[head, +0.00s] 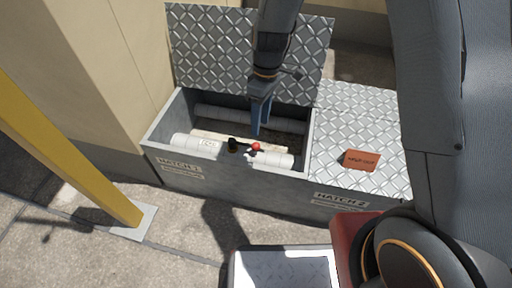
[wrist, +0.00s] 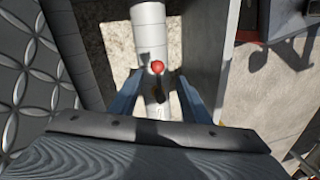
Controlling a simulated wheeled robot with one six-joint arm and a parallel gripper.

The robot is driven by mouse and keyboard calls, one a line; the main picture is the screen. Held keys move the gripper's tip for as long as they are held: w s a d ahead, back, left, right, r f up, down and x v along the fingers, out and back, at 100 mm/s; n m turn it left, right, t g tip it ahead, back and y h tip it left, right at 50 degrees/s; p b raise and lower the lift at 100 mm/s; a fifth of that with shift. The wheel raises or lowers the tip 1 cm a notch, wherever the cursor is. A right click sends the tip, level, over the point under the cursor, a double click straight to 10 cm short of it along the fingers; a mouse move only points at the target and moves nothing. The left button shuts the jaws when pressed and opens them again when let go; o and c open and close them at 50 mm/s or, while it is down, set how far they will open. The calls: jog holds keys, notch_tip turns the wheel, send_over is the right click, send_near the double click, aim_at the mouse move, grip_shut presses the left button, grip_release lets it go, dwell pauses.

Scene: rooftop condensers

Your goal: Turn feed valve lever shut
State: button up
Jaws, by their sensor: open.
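The feed valve lever has a red ball knob (head: 256,146) and a dark arm. It sits by a black valve body (head: 233,145) on the white pipe (head: 272,159) inside the open hatch box. In the head view the lever points right, roughly along the pipe. My gripper (head: 258,130) is inside the box, just above and behind the knob. In the wrist view the red knob (wrist: 157,67) shows between the two blue fingers, near the level of their tips, with a gap on each side. The lever arm below it is partly in shadow. The fingers are apart and empty.
The raised diamond-plate lid (head: 215,50) stands behind the box. The box's front wall (head: 240,179) is close to the lever. A closed hatch (head: 345,120) with an orange-brown tag (head: 361,160) lies to the right. A yellow post (head: 70,150) stands at left.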

aim_at(256, 143)
jog(key=f+b, duration=0.1)
jog(key=f, duration=0.2)
jog(key=a+f+b, duration=0.1)
jog(key=f+b, duration=0.1)
jog(key=f, duration=0.1)
jog(key=s+f+b, duration=0.1)
jog(key=f, duration=0.2)
jog(key=shift+a+f+b, duration=0.15)
jog(key=shift+f+b, duration=0.15)
jog(key=shift+c, duration=0.5)
grip_shut()
